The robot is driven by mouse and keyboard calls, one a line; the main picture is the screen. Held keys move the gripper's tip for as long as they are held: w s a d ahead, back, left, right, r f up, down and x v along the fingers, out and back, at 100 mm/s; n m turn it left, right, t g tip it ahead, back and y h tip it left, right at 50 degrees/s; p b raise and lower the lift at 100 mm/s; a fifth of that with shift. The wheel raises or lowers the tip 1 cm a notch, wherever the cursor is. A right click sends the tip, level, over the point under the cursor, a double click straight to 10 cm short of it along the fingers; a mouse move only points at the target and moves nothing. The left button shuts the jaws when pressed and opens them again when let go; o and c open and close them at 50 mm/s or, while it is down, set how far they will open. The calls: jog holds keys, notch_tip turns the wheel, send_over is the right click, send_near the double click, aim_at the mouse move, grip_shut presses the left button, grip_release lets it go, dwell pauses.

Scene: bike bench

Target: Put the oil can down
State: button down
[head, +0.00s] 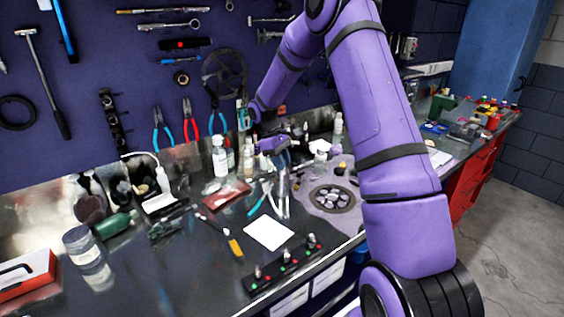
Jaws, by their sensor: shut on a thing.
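My gripper (284,147) is small in the head view, above the back middle of the dark workbench (190,275), at the end of my purple arm. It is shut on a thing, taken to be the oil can. The can's outline cannot be told apart from the gripper and the clutter behind it. I cannot tell whether its base touches the bench. A white square (268,232) lies flat on the bench, nearer the front edge, with nothing on it.
White bottle (220,157) stands left of the gripper. A red cloth-like item (226,194), tools, and a chainring-like disc (332,199) lie nearby. A black strip with knobs (284,264) lines the front edge. A green bottle (115,225) and glass jar (80,243) are left.

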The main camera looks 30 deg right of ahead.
jog(key=c, duration=1)
grip_release()
jog(key=shift+f, duration=0.1)
jog(key=shift+o, duration=0.2)
jog(key=v, duration=1.2)
jog(key=s+a+r+m+t, duration=0.1)
jog(key=s+a+r, duration=0.15)
jog(key=r, duration=0.25)
jog(key=s+a+r+t, duration=0.1)
jog(key=s+a+r, duration=0.1)
jog(key=s+r, duration=0.2)
jog(key=s+a+r+m+t, duration=0.15)
jog(key=s+a+r, duration=0.35)
jog(key=s, duration=0.5)
jog(key=s+a+m+t+y, duration=0.1)
jog(key=s+a+t, duration=0.1)
jog(key=s, duration=0.9)
jog(key=s+a+r+m+t+y, duration=0.1)
jog(key=s+t, duration=0.3)
jog(key=s, duration=0.7)
jog(key=shift+a+r, duration=0.2)
jog(key=shift+a, duration=0.25)
